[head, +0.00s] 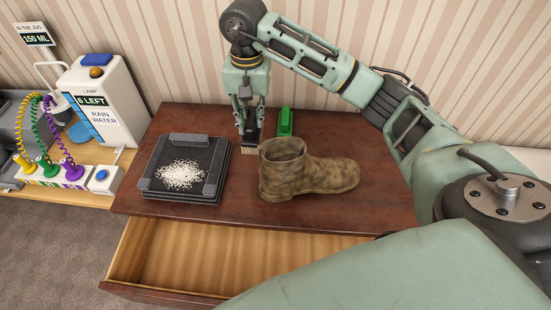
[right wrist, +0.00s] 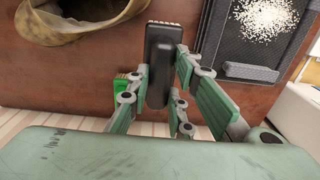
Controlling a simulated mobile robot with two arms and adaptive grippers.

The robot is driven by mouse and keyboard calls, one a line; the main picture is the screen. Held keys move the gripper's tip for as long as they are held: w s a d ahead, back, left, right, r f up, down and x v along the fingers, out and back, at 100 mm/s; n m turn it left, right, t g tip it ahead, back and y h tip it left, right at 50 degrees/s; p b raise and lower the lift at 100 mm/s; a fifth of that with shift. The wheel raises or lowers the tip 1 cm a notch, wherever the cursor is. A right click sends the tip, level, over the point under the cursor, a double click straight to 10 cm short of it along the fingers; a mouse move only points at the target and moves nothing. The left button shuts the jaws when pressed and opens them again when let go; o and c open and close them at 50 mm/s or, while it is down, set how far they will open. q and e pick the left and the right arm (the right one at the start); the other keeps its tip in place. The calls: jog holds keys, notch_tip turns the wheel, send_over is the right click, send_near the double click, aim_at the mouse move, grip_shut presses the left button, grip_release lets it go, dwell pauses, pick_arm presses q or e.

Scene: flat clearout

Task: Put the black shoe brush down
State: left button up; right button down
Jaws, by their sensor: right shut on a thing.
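My right gripper (head: 247,112) points down over the back of the brown table and is shut on the black shoe brush. The black shoe brush (right wrist: 160,62) shows as a long dark body between the fingers in the right wrist view, with pale bristles at one end. In the head view the brush (head: 250,136) hangs under the fingers, its pale bristles low, close to the tabletop. I cannot tell whether it touches the wood. It is between the black tray and the boot. My left gripper is not in view.
A muddy brown boot (head: 310,175) stands right of the brush. A green brush (head: 285,122) lies behind it. A black tray (head: 158,188) with white grains is at the left. The table's drawer (head: 225,262) is open and empty. Bare tabletop (head: 385,195) shows at the right.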

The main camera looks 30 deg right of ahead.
notch_tip(320, 180, down, 4)
jog(key=shift+a+f+p, duration=0.1)
jog(key=shift+f+p, duration=0.15)
jog(key=shift+p, duration=0.3)
notch_tip(320, 180, down, 3)
jog(key=shift+w+f+p, duration=0.1)
jog(key=shift+f+p, duration=0.1)
jog(key=shift+p, duration=0.3)
jog(key=shift+f, duration=0.2)
notch_tip(320, 180, down, 3)
jog(key=shift+f+p, duration=0.1)
jog(key=shift+p, duration=0.55)
jog(key=shift+f+b, duration=0.25)
jog(key=shift+b, duration=0.05)
jog(key=c, duration=1.6)
grip_release()
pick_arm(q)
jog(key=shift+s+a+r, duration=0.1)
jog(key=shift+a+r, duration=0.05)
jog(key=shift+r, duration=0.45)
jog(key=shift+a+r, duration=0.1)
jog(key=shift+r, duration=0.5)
pick_arm(e)
jog(key=shift+o, duration=0.2)
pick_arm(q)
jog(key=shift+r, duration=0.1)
